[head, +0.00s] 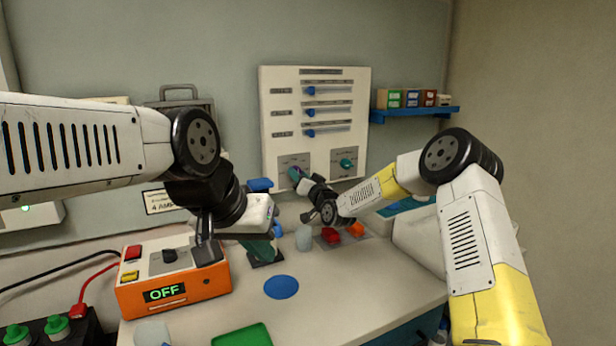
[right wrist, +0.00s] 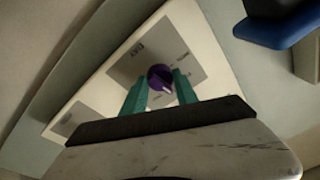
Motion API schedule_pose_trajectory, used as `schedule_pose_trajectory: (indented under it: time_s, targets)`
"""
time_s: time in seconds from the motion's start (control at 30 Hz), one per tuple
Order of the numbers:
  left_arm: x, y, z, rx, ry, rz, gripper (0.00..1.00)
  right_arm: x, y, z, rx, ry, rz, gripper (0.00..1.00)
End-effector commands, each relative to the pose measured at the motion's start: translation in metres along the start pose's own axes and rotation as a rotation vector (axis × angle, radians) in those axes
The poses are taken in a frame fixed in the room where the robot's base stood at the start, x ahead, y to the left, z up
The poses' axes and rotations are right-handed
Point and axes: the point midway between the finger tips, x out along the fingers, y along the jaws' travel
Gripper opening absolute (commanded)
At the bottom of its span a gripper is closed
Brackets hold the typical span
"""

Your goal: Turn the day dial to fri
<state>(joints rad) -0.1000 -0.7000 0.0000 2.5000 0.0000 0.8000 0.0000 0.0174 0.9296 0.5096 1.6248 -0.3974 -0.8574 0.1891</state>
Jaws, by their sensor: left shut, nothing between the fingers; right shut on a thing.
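The day dial is a purple knob (right wrist: 160,77) on a grey plate (right wrist: 185,45) marked DAY, in the right wrist view. My left gripper (head: 264,252) is shut and empty, low over the table, away from the panel.
A teal dial (head: 347,164) and several blue sliders share the panel. An orange box (head: 175,290) reading OFF stands at the table's left. A grey cylinder (head: 304,239), a red block (head: 331,236) and a blue disc (head: 281,287) are on the table. A blue shelf (head: 415,114) is at right.

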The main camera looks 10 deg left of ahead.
Motion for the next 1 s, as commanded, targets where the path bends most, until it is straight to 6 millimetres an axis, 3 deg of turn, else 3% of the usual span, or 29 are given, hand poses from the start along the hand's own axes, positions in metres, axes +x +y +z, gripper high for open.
schedule_pose_trajectory:
  time_s: [1.0]
  targets:
    - [0.0000, 0.0000, 0.0000, 0.000, 0.000, 0.000, 0.00, -0.0006, -0.0016, 0.0034, 0.960, 0.059, 0.098, 0.00]
